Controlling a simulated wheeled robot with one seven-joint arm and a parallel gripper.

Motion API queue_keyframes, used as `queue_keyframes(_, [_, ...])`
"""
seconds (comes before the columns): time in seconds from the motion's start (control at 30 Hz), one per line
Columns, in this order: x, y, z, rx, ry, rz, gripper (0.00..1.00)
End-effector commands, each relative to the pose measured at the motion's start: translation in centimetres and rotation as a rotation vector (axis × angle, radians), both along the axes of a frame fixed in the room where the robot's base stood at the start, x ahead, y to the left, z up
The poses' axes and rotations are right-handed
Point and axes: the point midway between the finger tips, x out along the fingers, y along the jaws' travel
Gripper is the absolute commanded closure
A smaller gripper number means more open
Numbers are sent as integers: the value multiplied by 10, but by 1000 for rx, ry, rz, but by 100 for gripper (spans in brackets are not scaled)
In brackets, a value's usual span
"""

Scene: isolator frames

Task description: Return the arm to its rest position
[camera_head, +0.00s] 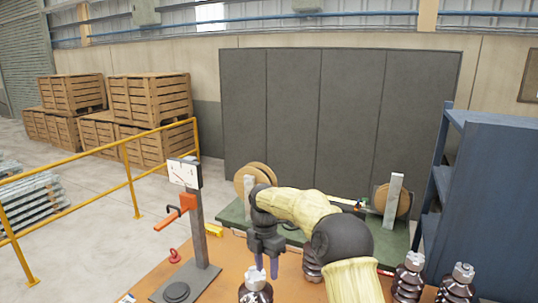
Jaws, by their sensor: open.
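My arm reaches up from the bottom right of the head view and bends over the orange table. My gripper (267,268) hangs at its end, pointing down, with its fingers apart. It is above and just behind a brown ribbed isolator (255,287) at the bottom edge, and I see nothing between the fingers. Another isolator (311,270) is partly hidden by my arm. Two more isolators, one dark with a grey cap (408,277) and one beside it (457,285), stand at the bottom right.
A green bench (232,215) with wooden discs lies behind my arm. A blue shelf (490,190) stands at right, a yellow railing (128,170) at left.

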Motion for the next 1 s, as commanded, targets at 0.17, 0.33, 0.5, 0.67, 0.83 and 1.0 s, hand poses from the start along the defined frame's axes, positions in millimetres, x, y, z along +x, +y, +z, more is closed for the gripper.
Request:
queue_keyframes(0.17, [-28,-19,-26,-50,-73,-309,56])
queue_keyframes(0.33, [-59,-41,-46,-73,-135,-635,56])
queue_keyframes(0.5, [-95,-69,-69,-78,-190,-983,56])
queue_keyframes(0.67, [-135,-96,-93,-63,-228,-1329,56])
queue_keyframes(0.83, [-182,-123,-119,-26,-252,-1711,56])
queue_keyframes(1.0, [-232,-147,-147,33,-254,-2091,56])
